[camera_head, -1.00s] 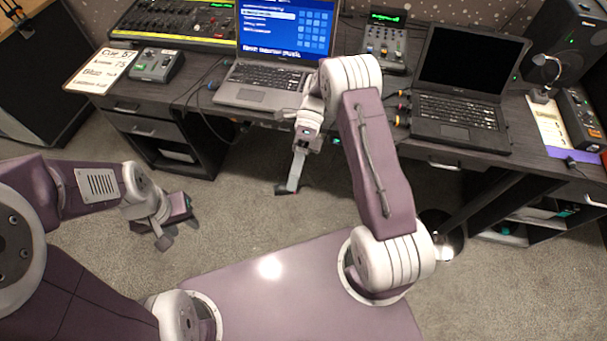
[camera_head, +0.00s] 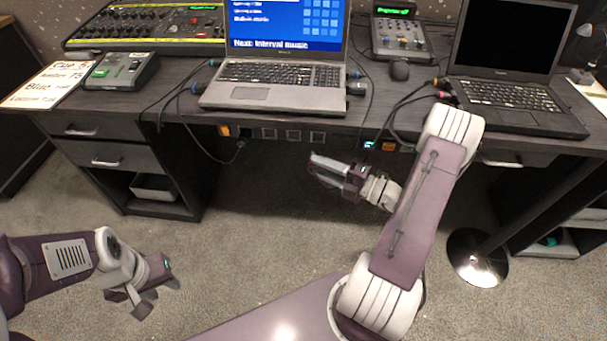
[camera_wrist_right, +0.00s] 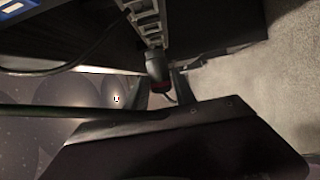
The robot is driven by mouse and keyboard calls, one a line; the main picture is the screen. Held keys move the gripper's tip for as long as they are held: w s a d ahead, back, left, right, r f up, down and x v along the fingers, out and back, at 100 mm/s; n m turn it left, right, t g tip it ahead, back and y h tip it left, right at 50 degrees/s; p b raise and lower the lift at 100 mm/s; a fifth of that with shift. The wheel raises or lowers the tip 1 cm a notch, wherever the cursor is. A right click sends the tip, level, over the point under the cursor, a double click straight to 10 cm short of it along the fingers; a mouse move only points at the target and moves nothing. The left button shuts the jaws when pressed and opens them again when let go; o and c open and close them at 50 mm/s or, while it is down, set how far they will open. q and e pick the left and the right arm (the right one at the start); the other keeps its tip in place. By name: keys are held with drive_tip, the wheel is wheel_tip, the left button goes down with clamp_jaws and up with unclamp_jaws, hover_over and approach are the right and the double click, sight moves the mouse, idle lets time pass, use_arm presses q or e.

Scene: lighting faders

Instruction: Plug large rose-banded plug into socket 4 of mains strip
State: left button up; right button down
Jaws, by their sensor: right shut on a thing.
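The mains strip (camera_head: 305,136) runs under the desk's front edge in the head view, with several pale square sockets. I cannot read their numbers. It also shows in the right wrist view (camera_wrist_right: 148,22). My right gripper (camera_head: 326,172) is below and in front of the strip, its fingers pointing left. A dark plug with a red-rose band (camera_wrist_right: 158,70) shows at the right jaws in the wrist view, close to the strip; the jaws are shut on it. Whether it touches a socket is hidden. My left gripper (camera_head: 143,296) is low at the left, apparently open and empty.
A cable hangs from the desk to a dark plug (camera_head: 240,146) at the strip's left. Laptops (camera_head: 275,80) (camera_head: 510,80) and mixers (camera_head: 150,28) (camera_head: 400,38) stand on the desk. Drawers (camera_head: 110,155) flank the left; a round stand base (camera_head: 477,257) is right. The floor between is clear.

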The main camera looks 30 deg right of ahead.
drive_tip(key=shift+d, duration=0.15)
drive_tip(key=w+d, duration=0.1)
drive_tip(key=w+b, duration=0.1)
drive_tip(key=w, duration=0.1)
drive_tip(key=w+d+b, duration=0.1)
drive_tip(key=shift+w+d+r, duration=0.1)
drive_tip(key=shift+w+d, duration=0.15)
drive_tip(key=shift+d, duration=0.1)
drive_tip(key=shift+s+d+p, duration=0.1)
drive_tip(key=shift+p, duration=0.4)
idle(0.4)
drive_tip(key=shift+w+d+p, duration=0.45)
drive_tip(key=shift+w+p, duration=0.35)
idle(1.0)
